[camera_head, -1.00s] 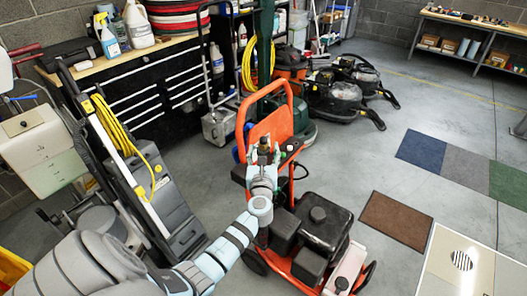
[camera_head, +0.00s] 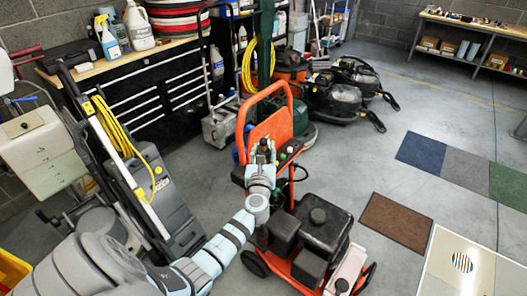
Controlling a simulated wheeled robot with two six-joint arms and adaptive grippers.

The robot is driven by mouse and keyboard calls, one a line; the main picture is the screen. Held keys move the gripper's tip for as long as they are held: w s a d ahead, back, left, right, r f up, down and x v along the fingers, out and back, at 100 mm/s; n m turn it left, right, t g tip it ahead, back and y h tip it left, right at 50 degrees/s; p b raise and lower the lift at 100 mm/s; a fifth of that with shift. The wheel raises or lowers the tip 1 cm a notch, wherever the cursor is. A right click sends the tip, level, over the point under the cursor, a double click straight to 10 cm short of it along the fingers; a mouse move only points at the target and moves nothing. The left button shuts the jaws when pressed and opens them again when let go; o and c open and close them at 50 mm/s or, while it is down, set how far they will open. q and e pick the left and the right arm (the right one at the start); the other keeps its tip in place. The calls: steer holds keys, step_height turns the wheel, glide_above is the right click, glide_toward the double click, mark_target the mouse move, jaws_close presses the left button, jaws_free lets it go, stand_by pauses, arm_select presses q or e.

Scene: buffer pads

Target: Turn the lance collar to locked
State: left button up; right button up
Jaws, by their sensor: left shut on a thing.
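An orange pressure washer (camera_head: 272,126) with a tall looped handle and a black engine stands on the floor in the middle of the view. My left arm reaches in from the lower left, and my left gripper (camera_head: 263,153) is at the washer's upright panel. It is shut on a small dark fitting there, which I take for the lance collar (camera_head: 263,144). The fingers cover most of the collar, so its locked or unlocked position cannot be read. My right gripper is not in view.
A grey upright machine with a yellow cord (camera_head: 118,132) stands left of my arm. A black tool chest (camera_head: 130,88) is behind it. Black floor machines (camera_head: 335,98) stand behind the washer. Carpet samples (camera_head: 397,220) lie on open floor to the right.

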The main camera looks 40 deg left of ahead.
arm_select(q)
steer(key=shift+m+t+h, duration=0.6)
steer(key=shift+m+h, duration=0.3)
steer(key=shift+h, duration=0.2)
steer(key=shift+a+f+m+t+h, duration=0.1)
steer(key=shift+m+t+h, duration=0.5)
steer(key=shift+h, duration=0.5)
steer(key=m+h+b, duration=0.2)
steer(key=h+b, duration=0.1)
steer(key=b, duration=0.1)
steer(key=m+h+b, duration=0.2)
steer(key=h+b, duration=0.1)
steer(key=b, duration=0.1)
steer(key=f+m+h+b, duration=0.1)
steer(key=m+h+b, duration=0.1)
steer(key=h+b, duration=0.2)
steer(key=shift+m+b, duration=0.4)
steer(key=shift+b, duration=0.2)
steer(key=m+g+h+b, duration=0.1)
steer(key=m+h+b, duration=0.1)
steer(key=h+b, duration=0.1)
steer(key=r+m+g+h+b, duration=0.1)
steer(key=m+g+h+b, duration=0.1)
steer(key=h+b, duration=0.1)
steer(key=shift+r+m+g+h+b, duration=0.1)
steer(key=shift+m+g+h+b, duration=0.7)
steer(key=shift+h, duration=0.3)
steer(key=o, duration=1.2)
